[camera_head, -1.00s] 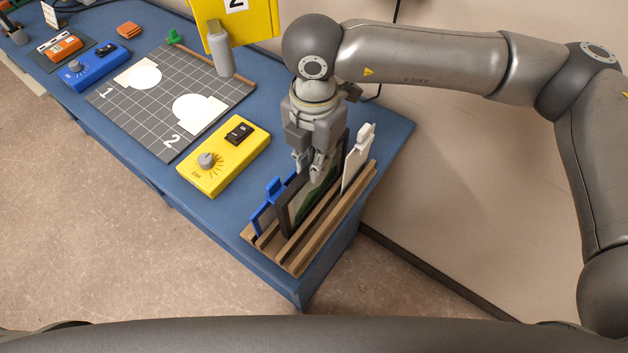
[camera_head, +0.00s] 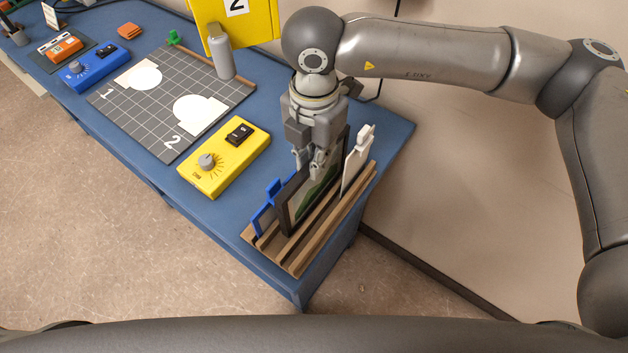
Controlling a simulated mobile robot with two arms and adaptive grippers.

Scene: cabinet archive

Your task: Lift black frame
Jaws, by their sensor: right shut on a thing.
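The black frame (camera_head: 286,214) stands upright in a slotted wooden rack (camera_head: 301,263) at the near right end of the blue table. It holds a picture with green and grey tones. My right gripper (camera_head: 312,170) points down from above and is shut on the upper edge of the black frame. The gripper and wrist hide part of the frame's top. The lower edge of the frame is at the rack; I cannot tell whether it is clear of the slot. My left gripper is not in view.
A blue frame (camera_head: 264,213) and a white frame (camera_head: 356,160) stand in the rack on either side. A yellow box with a knob (camera_head: 222,166) lies left of the rack. A grey bottle (camera_head: 221,55) and yellow panel (camera_head: 258,22) are behind. The wall is to the right.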

